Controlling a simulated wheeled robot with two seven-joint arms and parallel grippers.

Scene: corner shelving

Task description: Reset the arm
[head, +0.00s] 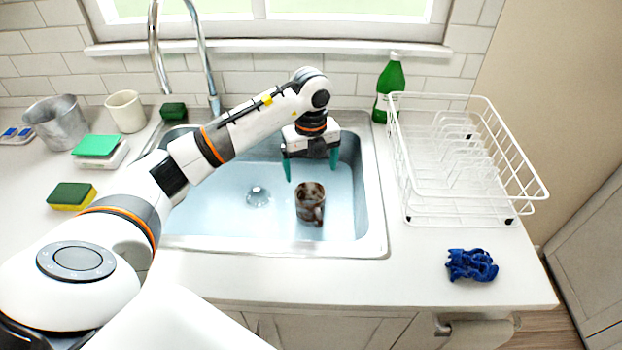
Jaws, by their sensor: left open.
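My left arm reaches in from the left over the sink (378,225). My left gripper (311,170) hangs over the basin with its two green fingers pointing down and apart. It is open and empty. A brown, stained mug (310,202) stands in the basin just below the fingers, and a gap shows between them. My right gripper is not in view.
A white dish rack (450,215) stands right of the sink, with a green bottle (391,78) behind its left corner. A blue crumpled cloth (471,265) lies in front. Sponges (72,194), a white cup (126,111) and a metal bucket (57,122) stand left.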

